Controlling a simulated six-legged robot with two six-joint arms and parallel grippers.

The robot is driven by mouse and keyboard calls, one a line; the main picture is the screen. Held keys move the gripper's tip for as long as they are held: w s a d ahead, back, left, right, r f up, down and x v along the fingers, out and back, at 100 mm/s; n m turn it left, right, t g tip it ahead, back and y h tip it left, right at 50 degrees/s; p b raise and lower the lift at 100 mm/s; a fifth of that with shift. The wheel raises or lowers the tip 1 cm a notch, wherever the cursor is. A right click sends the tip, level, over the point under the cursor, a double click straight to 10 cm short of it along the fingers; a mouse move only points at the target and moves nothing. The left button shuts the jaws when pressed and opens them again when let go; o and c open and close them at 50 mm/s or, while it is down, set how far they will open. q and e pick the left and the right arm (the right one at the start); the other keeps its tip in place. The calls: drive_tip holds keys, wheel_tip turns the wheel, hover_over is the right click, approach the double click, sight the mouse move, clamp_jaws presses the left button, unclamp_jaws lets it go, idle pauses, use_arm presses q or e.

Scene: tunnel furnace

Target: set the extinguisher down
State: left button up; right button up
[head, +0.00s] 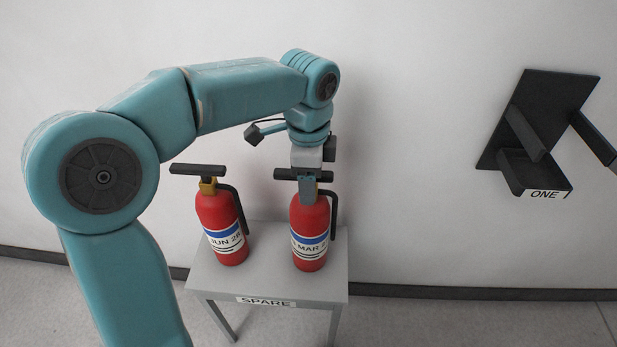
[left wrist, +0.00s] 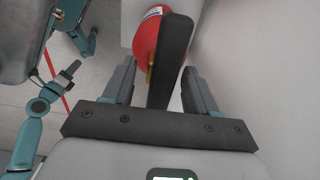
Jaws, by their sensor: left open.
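A red extinguisher (head: 309,222) with a blue and white label reading MAR stands upright on the grey table (head: 268,284) marked SPARE, at its right side. My left gripper (head: 309,188) is right above it, at its top. In the left wrist view the open fingers of the gripper (left wrist: 160,88) lie on either side of the black handle (left wrist: 172,58), with a gap to each side. The red body of this extinguisher (left wrist: 145,42) shows beyond the handle. The gripper hides part of the extinguisher's top in the head view.
A second red extinguisher (head: 221,226), labelled JUN 28, stands upright close by on the table's left. A dark wall bracket (head: 540,125) marked ONE hangs empty at the right. The white wall runs close behind the table.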

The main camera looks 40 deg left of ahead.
use_arm(q)
wheel_tip(320, 180, up, 11)
drive_tip(key=p, duration=0.4)
drive_tip(key=shift+r+p, duration=0.3)
drive_tip(key=shift+r, duration=0.35)
